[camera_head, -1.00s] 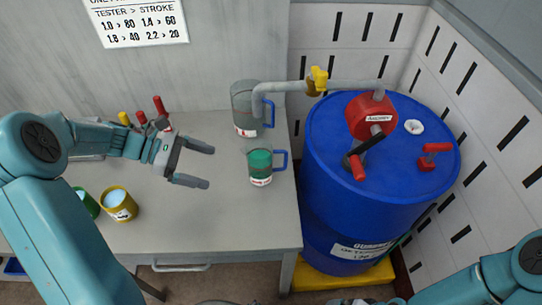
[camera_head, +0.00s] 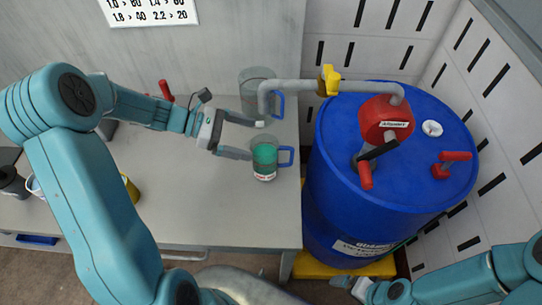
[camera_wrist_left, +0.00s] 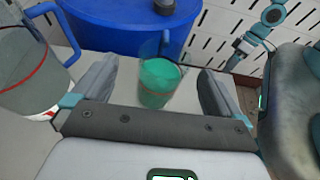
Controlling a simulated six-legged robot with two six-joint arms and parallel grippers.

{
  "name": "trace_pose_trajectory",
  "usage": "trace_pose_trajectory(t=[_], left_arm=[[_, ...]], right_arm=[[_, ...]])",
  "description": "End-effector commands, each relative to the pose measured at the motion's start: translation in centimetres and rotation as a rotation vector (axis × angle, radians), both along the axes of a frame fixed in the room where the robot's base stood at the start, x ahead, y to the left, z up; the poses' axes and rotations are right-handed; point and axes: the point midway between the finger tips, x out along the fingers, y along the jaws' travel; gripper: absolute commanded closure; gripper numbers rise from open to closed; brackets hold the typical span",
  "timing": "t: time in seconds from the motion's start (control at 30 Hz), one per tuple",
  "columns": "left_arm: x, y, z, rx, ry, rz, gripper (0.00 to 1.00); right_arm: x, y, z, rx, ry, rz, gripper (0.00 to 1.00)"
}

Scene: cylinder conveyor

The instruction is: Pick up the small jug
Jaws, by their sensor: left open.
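The small jug (camera_head: 264,163) stands upright on the grey bench near its right edge. It is clear, with green liquid and a blue handle on the right. My left gripper (camera_head: 256,140) is open and empty, its fingers pointing at the jug from the left. In the left wrist view the small jug (camera_wrist_left: 159,84) is seen between the two open fingers, just ahead of them. Whether a finger touches it cannot be told. My right gripper (camera_head: 352,287) is at the bottom edge, small and partly cut off.
A larger clear jug (camera_head: 256,81) with a blue handle stands behind the small one, partly behind a grey pipe (camera_head: 300,86). It looms left in the wrist view (camera_wrist_left: 30,75). A blue drum (camera_head: 340,190) stands right of the bench. A yellow cup (camera_head: 131,190) is partly hidden by my arm.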

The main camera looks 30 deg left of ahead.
Motion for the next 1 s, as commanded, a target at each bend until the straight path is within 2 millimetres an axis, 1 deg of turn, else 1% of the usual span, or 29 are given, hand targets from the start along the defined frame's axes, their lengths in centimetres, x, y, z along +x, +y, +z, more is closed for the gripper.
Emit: trace_pose_trajectory(t=[0.03,0.1,0.27,0.4,0.5,0.63,0.83,0.87,0.9,0.97,1.0], left_arm=[[0.3,-0.8,-0.1,-0.002,-0.001,-0.003,0.00],[0.7,-1.4,-0.5,-0.001,0.000,-0.002,0.00],[1.2,-2.5,-0.9,0.000,0.000,-0.002,0.00],[1.8,-4.6,-1.7,-0.003,0.003,-0.004,0.00],[2.4,-5.8,-2.4,-0.001,0.001,-0.003,0.00],[2.9,-6.4,-2.9,0.000,0.000,0.000,0.00],[2.9,-6.4,-2.9,0.001,-0.001,0.001,0.00],[2.9,-6.4,-2.9,0.001,-0.001,0.001,0.10],[2.9,-6.4,-2.9,0.001,-0.001,0.001,0.23],[2.9,-6.4,-2.9,0.001,-0.001,0.001,0.42],[2.9,-6.4,-2.9,0.001,-0.001,0.001,0.55]], right_arm=[[0.0,0.0,0.3,0.000,0.000,0.000,0.00],[0.0,0.0,0.3,0.000,0.000,0.000,0.00],[0.0,0.0,0.7,0.000,0.001,0.000,0.00],[0.0,0.0,1.7,0.000,0.000,0.000,0.00],[0.0,0.0,1.9,0.000,0.000,0.000,0.00],[0.0,0.0,2.0,0.000,0.000,0.000,0.00],[0.0,0.0,1.9,0.000,0.000,0.000,0.00],[0.0,0.0,1.9,0.000,0.000,0.000,0.00],[0.0,0.0,1.9,0.000,0.000,0.000,0.00],[0.0,0.0,1.9,0.000,0.000,0.000,0.00],[0.0,0.0,1.9,0.000,0.001,0.000,0.00]])
